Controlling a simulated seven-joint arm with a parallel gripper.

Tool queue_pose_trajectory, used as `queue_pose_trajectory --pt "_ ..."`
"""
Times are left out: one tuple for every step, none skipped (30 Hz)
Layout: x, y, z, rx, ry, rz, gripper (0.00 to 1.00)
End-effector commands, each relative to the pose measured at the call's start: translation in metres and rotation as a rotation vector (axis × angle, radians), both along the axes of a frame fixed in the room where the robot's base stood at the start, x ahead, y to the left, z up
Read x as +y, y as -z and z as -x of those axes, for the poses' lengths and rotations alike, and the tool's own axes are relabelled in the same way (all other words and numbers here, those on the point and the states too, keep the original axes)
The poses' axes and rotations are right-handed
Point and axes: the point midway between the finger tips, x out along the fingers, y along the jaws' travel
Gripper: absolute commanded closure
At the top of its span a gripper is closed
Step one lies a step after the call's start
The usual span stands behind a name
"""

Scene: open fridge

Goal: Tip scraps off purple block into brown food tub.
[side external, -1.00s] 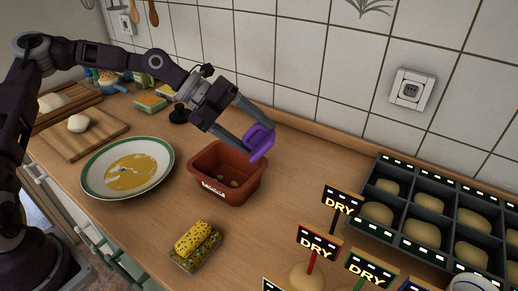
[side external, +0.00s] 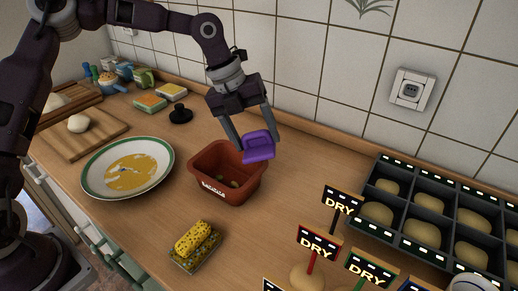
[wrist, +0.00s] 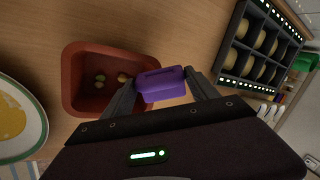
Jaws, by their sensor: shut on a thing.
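The purple block (side external: 258,146) is held between the fingers of my gripper (side external: 254,140), above the right back rim of the brown food tub. It also shows in the wrist view (wrist: 161,84), and no scraps show on it there. The brown tub (side external: 213,189) stands on the counter with a few small greenish and tan scraps (side external: 234,182) on its floor. In the wrist view the scraps (wrist: 101,79) lie in the tub (wrist: 92,106), with one tan piece near the wall by the block. My gripper is shut on the block.
A plate (side external: 98,181) of yellow food stands left of the tub. A yellow sponge (side external: 195,242) lies in front. A dark compartment tray (side external: 400,205) and several DRY signs (side external: 318,243) are at the right. The tiled wall (side external: 320,80) is close behind.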

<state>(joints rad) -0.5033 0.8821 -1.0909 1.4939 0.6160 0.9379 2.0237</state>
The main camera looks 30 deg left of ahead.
Motion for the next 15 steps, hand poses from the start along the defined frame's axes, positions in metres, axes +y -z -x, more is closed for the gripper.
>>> queue_pose_trajectory --pt "-0.0036 -0.0001 -0.0008 0.014 0.005 -0.043 0.7" --pt "-0.0045 0.0002 -0.001 0.028 0.006 -0.081 0.7" --pt "-0.0047 0.002 -0.001 0.051 0.006 -0.127 0.7" --pt "-0.0046 0.0028 -0.0009 0.064 0.005 -0.159 0.7" --pt "-0.004 0.0042 -0.001 0.078 0.004 -0.184 0.7" --pt "-0.0033 0.0049 -0.0008 0.089 0.003 -0.208 0.7" --pt "-0.0027 0.0052 -0.0005 0.096 0.003 -0.218 0.7" --pt "-0.0022 0.0052 -0.0005 0.097 0.001 -0.223 0.7" --pt "-0.0016 0.0054 -0.0004 0.099 0.001 -0.223 0.7" --pt "-0.0014 0.0054 -0.0004 0.099 0.001 -0.222 0.7" --pt "-0.0014 0.0054 -0.0003 0.099 0.001 -0.222 0.7" --pt "-0.0014 0.0054 -0.0003 0.098 0.001 -0.221 0.7" --pt "-0.0015 0.0055 -0.0002 0.099 0.001 -0.222 0.7" --pt "-0.002 0.0061 -0.0004 0.103 0.002 -0.231 0.7" --pt "-0.0032 0.0078 -0.0005 0.116 0.004 -0.262 0.7"
